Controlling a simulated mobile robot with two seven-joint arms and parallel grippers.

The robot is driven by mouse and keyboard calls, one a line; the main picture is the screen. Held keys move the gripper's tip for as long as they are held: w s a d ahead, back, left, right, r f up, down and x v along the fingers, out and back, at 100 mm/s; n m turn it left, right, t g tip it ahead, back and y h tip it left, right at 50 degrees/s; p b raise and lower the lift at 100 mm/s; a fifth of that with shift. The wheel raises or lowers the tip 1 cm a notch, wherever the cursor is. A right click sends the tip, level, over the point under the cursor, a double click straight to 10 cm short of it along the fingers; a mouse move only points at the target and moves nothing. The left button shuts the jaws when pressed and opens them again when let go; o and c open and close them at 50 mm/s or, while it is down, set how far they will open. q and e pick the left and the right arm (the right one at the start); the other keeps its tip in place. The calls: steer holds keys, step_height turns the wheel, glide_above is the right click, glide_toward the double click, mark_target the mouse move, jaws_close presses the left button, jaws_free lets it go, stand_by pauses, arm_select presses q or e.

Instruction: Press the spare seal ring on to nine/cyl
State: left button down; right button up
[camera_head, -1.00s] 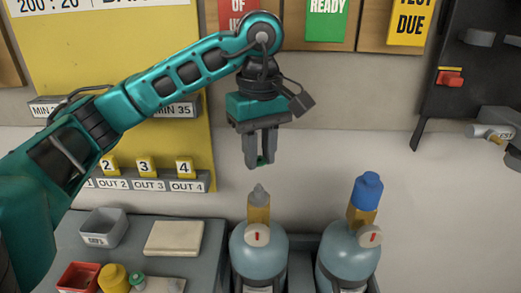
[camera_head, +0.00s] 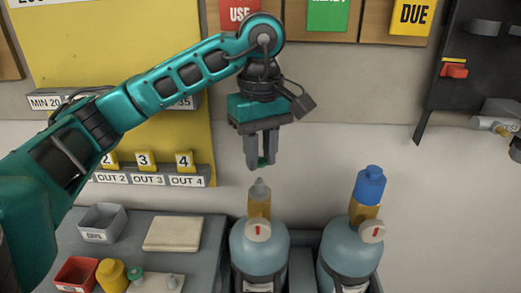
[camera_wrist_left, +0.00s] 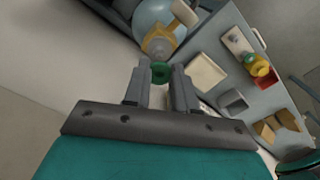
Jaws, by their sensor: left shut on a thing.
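My left gripper (camera_head: 261,165) points down and is shut on a small green seal ring (camera_head: 263,161). The ring shows between the fingertips in the left wrist view (camera_wrist_left: 160,70). Directly below, and apart from it, is the bare grey tip of a brass valve (camera_head: 259,203) on the left blue-grey cylinder (camera_head: 260,250). This valve also shows just beyond the ring in the left wrist view (camera_wrist_left: 158,43). The right cylinder (camera_head: 348,262) has a blue cap (camera_head: 369,185) on its brass valve. I cannot read which cylinder is nine. My right gripper is not in view.
On the grey bench left of the cylinders are a grey bin (camera_head: 102,223), a cream pad (camera_head: 173,233), a red bin (camera_head: 76,273), a yellow part (camera_head: 111,275) and a plate with a green part (camera_head: 136,273). A yellow board (camera_head: 130,110) hangs behind my arm.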

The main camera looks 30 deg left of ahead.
mark_target(260, 180)
arm_select(q)
steer(key=shift+f+b, duration=1.6)
steer(key=shift+f, duration=0.5)
steer(key=c, duration=0.8)
jaws_free()
steer(key=shift+c, duration=0.2)
step_height(260, 180, up, 13)
steer(key=p, duration=0.4)
steer(key=shift+f, duration=0.1)
